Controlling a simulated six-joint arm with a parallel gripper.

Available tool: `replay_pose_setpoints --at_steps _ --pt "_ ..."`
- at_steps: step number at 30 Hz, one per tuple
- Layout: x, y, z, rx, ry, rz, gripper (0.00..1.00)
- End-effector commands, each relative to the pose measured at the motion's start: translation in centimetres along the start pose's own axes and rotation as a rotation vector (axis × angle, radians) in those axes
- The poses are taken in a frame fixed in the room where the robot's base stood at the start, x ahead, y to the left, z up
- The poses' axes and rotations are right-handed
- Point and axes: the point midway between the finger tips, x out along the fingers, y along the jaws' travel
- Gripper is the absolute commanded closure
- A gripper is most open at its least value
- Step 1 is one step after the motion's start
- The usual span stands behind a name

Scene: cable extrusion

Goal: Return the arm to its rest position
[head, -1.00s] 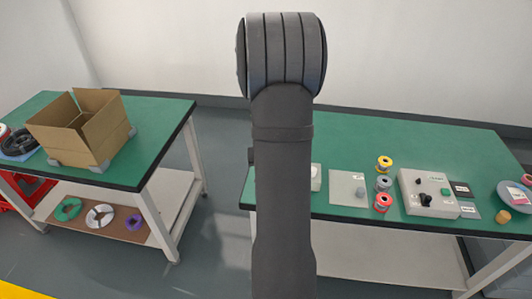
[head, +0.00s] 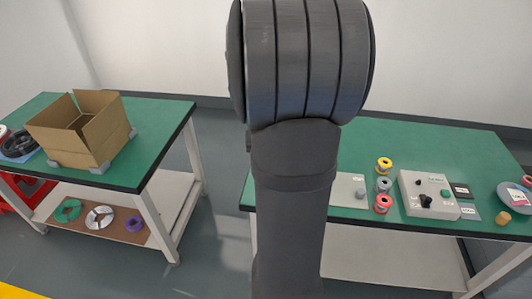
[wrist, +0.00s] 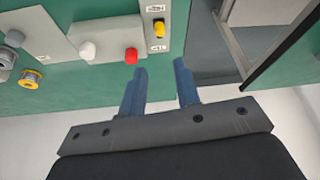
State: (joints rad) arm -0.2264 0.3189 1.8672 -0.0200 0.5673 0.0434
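My arm (head: 290,160) stands upright in the middle of the head view, with its thick ribbed joint at the top. My gripper is not visible in the head view. In the wrist view my gripper (wrist: 160,67) shows two blue fingers, apart, with nothing between them. The fingers appear over the edge of a green-topped table (wrist: 185,15). A grey panel with a white knob (wrist: 87,50) and a red knob (wrist: 131,55) lies beyond the fingertips, apart from them.
The right table (head: 460,150) carries a control box (head: 415,190), a yellow spool (head: 384,164), a grey spool (head: 383,184) and a red spool (head: 383,203). The left table (head: 165,115) holds an open cardboard box (head: 110,148). Floor (head: 215,170) is clear between the tables.

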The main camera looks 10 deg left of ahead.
Motion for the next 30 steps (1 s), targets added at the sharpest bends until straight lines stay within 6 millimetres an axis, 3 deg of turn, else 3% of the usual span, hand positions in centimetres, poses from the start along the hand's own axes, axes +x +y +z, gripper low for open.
replay_pose_setpoints --at_steps 14,30 --pt "0.7 0.0 0.0 0.0 -0.001 0.0 0.7" --pt "8.3 0.0 0.0 0.0 -0.001 0.0 0.7"
